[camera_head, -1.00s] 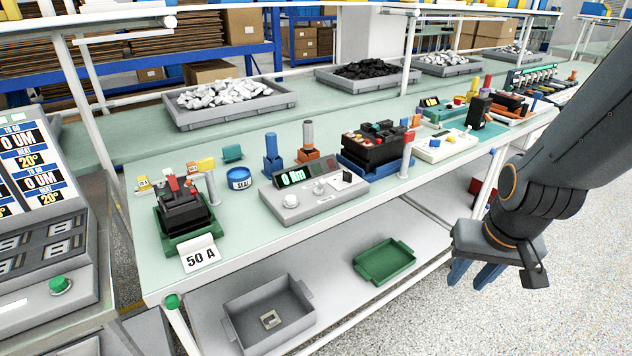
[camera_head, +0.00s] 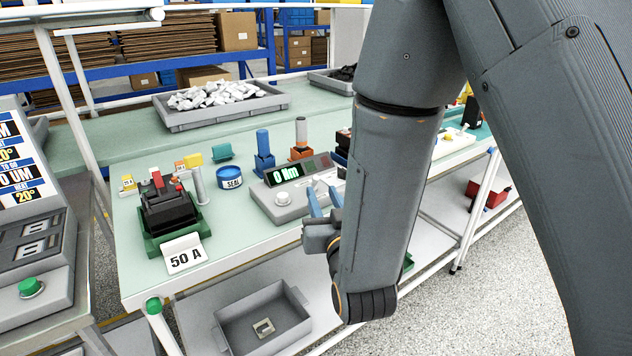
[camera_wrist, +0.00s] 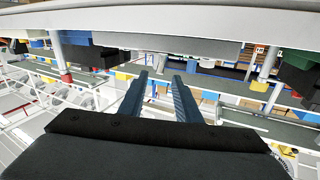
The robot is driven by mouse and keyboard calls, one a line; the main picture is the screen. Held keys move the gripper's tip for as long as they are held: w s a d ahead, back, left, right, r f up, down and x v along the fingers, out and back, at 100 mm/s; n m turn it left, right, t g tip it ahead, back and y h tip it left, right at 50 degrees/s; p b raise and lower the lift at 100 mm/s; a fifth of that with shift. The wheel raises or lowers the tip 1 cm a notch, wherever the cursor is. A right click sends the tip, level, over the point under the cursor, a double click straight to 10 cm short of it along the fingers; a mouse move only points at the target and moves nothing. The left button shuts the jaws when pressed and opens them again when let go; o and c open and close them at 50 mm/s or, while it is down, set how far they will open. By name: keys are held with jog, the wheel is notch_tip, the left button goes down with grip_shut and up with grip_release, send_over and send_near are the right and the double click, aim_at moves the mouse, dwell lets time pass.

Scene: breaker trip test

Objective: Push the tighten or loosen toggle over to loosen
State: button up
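A grey tester box (camera_head: 262,193) with a green "0 Nm" display (camera_head: 284,174) and a round pale knob (camera_head: 282,198) sits on the green bench top. The tighten or loosen toggle cannot be made out; the right part of the box is partly covered by my gripper and arm. My gripper (camera_head: 324,199) has its two blue fingers apart, empty, and overlaps the right front of the box in the head view. Whether it touches the box cannot be told. In the wrist view the fingers (camera_wrist: 159,92) are also apart with nothing between them.
A black breaker (camera_head: 168,207) in a green holder stands left, behind a "50 A" card (camera_head: 185,254). A blue SEAL tin (camera_head: 231,177) and blue (camera_head: 263,152) and orange-based (camera_head: 301,140) upright tools stand behind the box. A grey tray (camera_head: 262,318) is below.

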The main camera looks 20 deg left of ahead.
aim_at(316, 181)
jog(key=p+x, duration=0.1)
jog(key=x, duration=0.6)
jog(key=shift+w+a, duration=0.2)
jog(key=shift+w, duration=0.1)
grip_shut()
